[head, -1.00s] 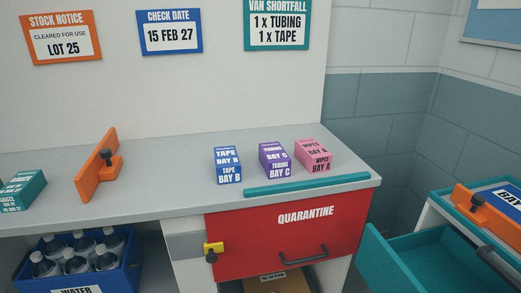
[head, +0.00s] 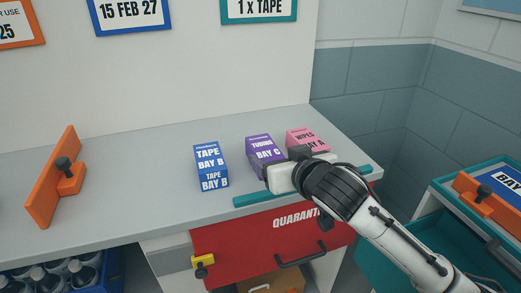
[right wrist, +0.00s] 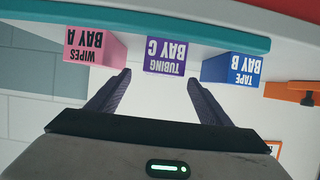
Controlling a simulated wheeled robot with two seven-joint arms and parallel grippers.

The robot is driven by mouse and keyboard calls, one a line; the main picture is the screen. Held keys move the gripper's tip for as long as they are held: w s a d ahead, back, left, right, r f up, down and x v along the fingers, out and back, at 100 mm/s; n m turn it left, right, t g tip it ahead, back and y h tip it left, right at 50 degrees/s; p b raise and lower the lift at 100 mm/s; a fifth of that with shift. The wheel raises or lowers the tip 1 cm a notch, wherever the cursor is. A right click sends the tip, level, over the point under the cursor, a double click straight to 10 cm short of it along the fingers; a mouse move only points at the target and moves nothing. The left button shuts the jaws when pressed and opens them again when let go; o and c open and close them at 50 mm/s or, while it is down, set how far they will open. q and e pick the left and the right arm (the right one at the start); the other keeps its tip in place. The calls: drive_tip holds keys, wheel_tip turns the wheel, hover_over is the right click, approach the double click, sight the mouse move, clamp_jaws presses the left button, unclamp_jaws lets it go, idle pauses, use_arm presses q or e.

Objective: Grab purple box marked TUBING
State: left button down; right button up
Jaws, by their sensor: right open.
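The purple box marked TUBING BAY C (head: 262,147) stands on the grey counter between two other boxes. Its lower front is partly hidden by my right gripper (head: 280,170) in the head view. In the right wrist view the purple box (right wrist: 166,57) appears upside down, centred beyond the fingertips of my right gripper (right wrist: 160,80). The jaws are open and empty, and the box lies ahead of the gap between them. My left gripper is not in view.
A blue TAPE box (head: 210,166) stands left of the purple box, a pink WIPES box (head: 306,140) right. A teal strip (head: 250,198) runs along the counter's front edge above the red QUARANTINE drawer (head: 230,240). An orange stop (head: 53,180) stands at left.

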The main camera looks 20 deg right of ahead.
sight(264, 151)
drive_tip(key=x, duration=0.8)
drive_tip(key=shift+a+f, duration=0.15)
drive_tip(key=c, duration=1.3)
